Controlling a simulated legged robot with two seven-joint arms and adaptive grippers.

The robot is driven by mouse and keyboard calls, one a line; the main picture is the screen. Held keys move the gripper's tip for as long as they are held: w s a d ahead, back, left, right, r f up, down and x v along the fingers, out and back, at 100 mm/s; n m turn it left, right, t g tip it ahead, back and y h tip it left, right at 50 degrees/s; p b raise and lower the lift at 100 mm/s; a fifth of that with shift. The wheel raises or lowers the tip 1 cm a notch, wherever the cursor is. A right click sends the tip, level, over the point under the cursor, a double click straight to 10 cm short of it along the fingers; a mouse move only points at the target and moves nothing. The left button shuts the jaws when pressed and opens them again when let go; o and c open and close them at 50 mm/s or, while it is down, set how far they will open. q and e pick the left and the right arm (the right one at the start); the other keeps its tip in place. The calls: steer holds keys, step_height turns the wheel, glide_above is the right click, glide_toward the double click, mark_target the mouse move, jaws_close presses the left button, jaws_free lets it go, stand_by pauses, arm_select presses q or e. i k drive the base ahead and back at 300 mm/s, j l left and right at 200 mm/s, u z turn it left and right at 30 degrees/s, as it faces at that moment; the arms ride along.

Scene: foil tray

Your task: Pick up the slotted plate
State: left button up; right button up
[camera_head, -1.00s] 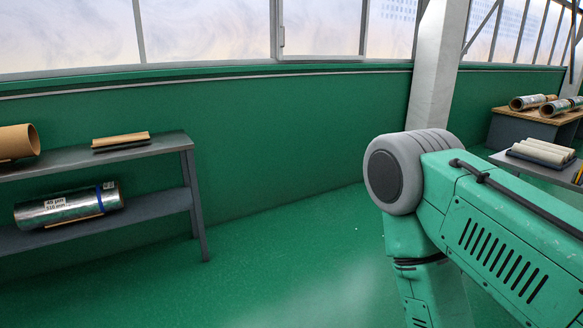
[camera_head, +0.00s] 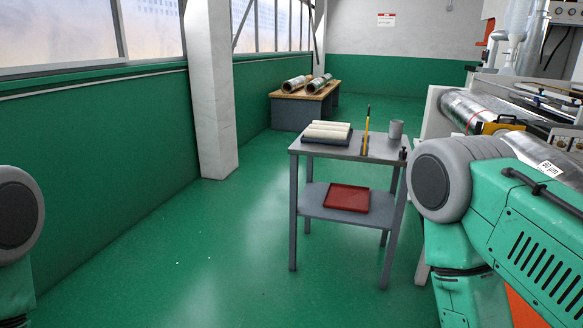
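I cannot make out a slotted plate for certain. A small grey two-shelf table (camera_head: 340,150) stands in the middle right. On its top, a dark flat tray (camera_head: 322,140) carries several cream rolls (camera_head: 328,129); whether it has slots cannot be told. A red shallow tray (camera_head: 346,197) lies on the lower shelf. Parts of both my arms show at the left and right edges. Neither gripper is in view.
A yellow upright item (camera_head: 366,128) and a grey cup (camera_head: 396,129) stand on the small table. Behind is a wooden-topped bench (camera_head: 302,108) with foil rolls. A roller machine (camera_head: 470,112) stands right. A white pillar (camera_head: 209,90) stands left.

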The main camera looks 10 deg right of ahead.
mark_target(369, 109)
steer(key=i+l+z, duration=0.15)
steer(key=i+z, duration=0.2)
steer(key=i, duration=0.2)
steer(key=i+z, duration=0.4)
steer(key=i+j+z, duration=0.15)
steer(key=i+z, duration=0.2)
steer(key=i, duration=0.3)
